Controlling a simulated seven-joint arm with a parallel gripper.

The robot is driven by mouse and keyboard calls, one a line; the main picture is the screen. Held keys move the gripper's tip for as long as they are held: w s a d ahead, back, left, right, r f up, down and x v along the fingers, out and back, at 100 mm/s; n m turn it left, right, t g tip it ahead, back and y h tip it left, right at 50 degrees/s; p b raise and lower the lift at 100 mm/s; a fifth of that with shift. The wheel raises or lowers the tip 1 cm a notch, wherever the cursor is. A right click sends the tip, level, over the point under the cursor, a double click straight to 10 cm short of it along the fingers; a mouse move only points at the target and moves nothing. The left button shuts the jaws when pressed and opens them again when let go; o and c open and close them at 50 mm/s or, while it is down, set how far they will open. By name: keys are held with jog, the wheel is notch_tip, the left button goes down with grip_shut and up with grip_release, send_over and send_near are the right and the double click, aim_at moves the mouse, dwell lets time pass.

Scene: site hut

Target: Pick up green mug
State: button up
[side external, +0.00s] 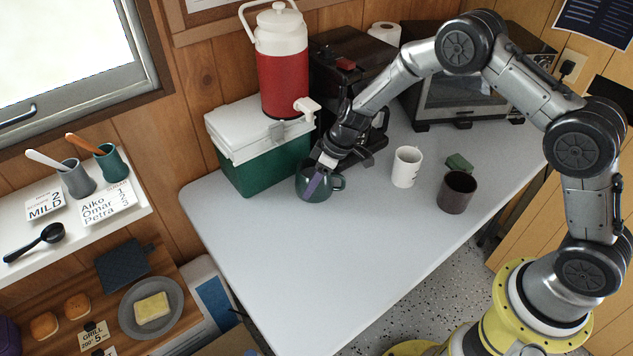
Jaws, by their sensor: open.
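The green mug (326,188) stands on the grey-white table (300,255), just in front of the green cooler. It is dark green, with its handle toward the right. My gripper (318,178) is open and reaches down at the mug from above. One finger shows over the mug's front left side and hides part of its rim and opening. Whether the fingers touch the mug, I cannot tell.
A green cooler (262,160) with a red jug (282,75) on it stands close behind left. A white mug (407,167), a dark brown mug (457,192) and a green block (459,162) stand to the right. The table's front is clear.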

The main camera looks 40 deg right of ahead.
jog(key=shift+f, duration=0.15)
grip_shut()
dwell(1.3)
jog(key=shift+w, duration=0.15)
